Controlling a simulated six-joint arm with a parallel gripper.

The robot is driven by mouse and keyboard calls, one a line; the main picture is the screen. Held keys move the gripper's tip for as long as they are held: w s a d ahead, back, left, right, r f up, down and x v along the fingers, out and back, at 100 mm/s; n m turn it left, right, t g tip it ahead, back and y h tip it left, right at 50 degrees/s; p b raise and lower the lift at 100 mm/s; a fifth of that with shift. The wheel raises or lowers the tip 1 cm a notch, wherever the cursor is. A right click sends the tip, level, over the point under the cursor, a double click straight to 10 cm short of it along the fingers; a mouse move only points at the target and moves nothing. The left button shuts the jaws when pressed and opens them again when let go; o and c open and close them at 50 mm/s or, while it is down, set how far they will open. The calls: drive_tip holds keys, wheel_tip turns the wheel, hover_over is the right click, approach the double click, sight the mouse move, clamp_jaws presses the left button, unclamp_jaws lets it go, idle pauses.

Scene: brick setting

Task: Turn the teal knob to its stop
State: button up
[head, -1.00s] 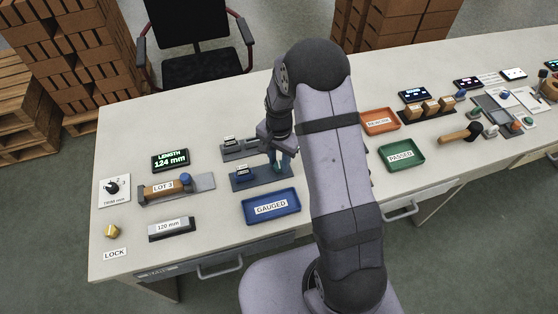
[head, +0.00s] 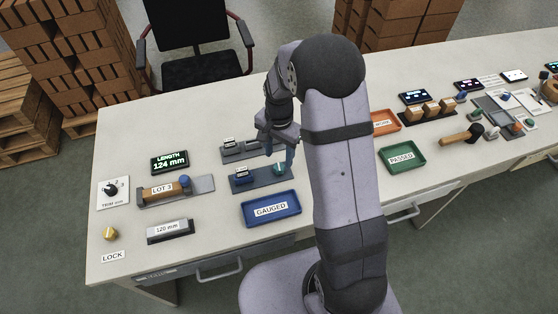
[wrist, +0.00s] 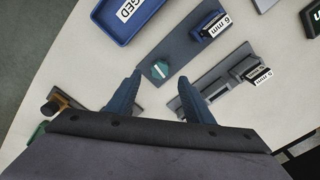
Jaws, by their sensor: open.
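The teal knob (head: 279,169) sits at the right end of a dark grey plate (head: 248,183) on the bench. It also shows in the wrist view (wrist: 160,69), round with a pale bar across its top. In the wrist view the knob appears in the gap between the fingertips (wrist: 160,77), clear of both fingers. How far the tips are above it is hard to tell.
A block labelled 6 mm (wrist: 214,26) stands on the same plate. A second grey fixture (wrist: 216,88) lies close by the right finger. The blue GAUGED tray (head: 271,222) is in front. A green PASSED tray (head: 401,170) lies right of my arm.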

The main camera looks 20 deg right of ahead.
drive_tip(key=shift+r, duration=1.25)
drive_tip(key=n, duration=0.3)
drive_tip(key=s+f+n, duration=0.1)
drive_tip(key=s+n, duration=0.1)
drive_tip(key=s, duration=0.1)
drive_tip(key=s+f+n+g, duration=0.1)
drive_tip(key=s+n, duration=0.1)
drive_tip(key=s, duration=0.2)
drive_tip(key=s+n+g, duration=0.1)
drive_tip(key=s, duration=0.3)
drive_tip(key=shift+s+a+f+n, duration=0.15)
drive_tip(key=shift+a+f+n, duration=0.05)
drive_tip(key=shift+f+n, duration=0.2)
drive_tip(key=s+r+n, duration=0.1)
drive_tip(key=s+r, duration=0.4)
drive_tip(key=s, duration=0.5)
drive_tip(key=shift+w+a+r+n+t+p, duration=0.1)
drive_tip(key=shift+w+a+r+t+p, duration=0.2)
drive_tip(key=shift+r, duration=0.45)
drive_tip(key=shift+w+a+r+n+t+p, duration=0.1)
drive_tip(key=shift+w+r+t, duration=0.25)
drive_tip(key=shift+r, duration=0.4)
drive_tip(key=shift+w+a+r+n+t+p, duration=0.15)
drive_tip(key=shift+w+r+t+p, duration=0.15)
drive_tip(key=shift+r, duration=0.45)
